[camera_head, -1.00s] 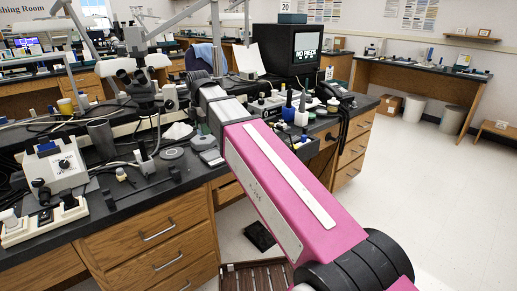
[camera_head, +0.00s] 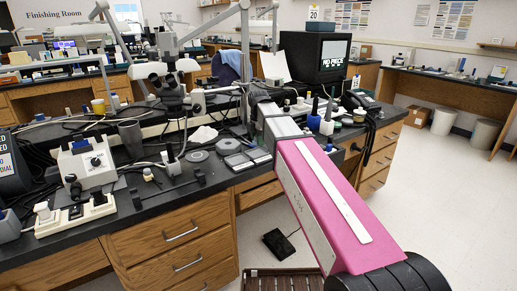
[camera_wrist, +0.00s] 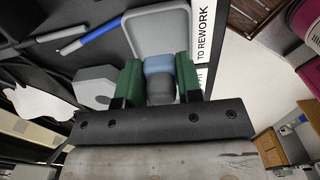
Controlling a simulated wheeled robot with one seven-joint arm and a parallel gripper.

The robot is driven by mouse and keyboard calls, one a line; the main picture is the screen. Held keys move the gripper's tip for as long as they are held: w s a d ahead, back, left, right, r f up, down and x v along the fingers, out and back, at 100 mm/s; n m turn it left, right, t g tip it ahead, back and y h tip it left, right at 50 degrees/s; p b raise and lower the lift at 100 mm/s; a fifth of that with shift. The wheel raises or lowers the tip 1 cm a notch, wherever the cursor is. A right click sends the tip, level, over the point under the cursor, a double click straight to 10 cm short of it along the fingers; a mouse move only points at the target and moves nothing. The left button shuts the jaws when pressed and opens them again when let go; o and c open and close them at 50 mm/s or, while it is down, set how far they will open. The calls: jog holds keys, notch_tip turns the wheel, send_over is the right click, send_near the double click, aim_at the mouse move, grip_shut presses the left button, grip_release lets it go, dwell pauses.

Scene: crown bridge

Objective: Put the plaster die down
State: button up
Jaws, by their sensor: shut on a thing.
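In the wrist view my gripper (camera_wrist: 159,82) has its two green fingers closed on the plaster die (camera_wrist: 159,67), which shows a blue upper part and a dark grey lower part. Beyond the die lies a grey, round-cornered tray (camera_wrist: 150,28) on the dark bench top. A white strip reading "TO REWORK" (camera_wrist: 203,35) runs right beside the tray. I cannot tell whether the die touches the tray. In the head view my pink arm reaches toward the bench, and the gripper and die are hidden.
The bench (camera_head: 150,208) is crowded. A microscope (camera_head: 168,88), a control box (camera_head: 88,163), a grey cup (camera_head: 131,135) and a small monitor (camera_head: 313,58) stand on it. In the wrist view a blue-and-white pen-like tool (camera_wrist: 90,38) and a grey block (camera_wrist: 95,87) lie left of the tray.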

aim_at(258, 153)
jog(key=shift+f, duration=2)
jog(key=shift+f, duration=0.1)
jog(key=o, duration=0.7)
jog(key=shift+c, duration=0.2)
notch_tip(258, 153, up, 12)
jog(key=shift+r, duration=0.15)
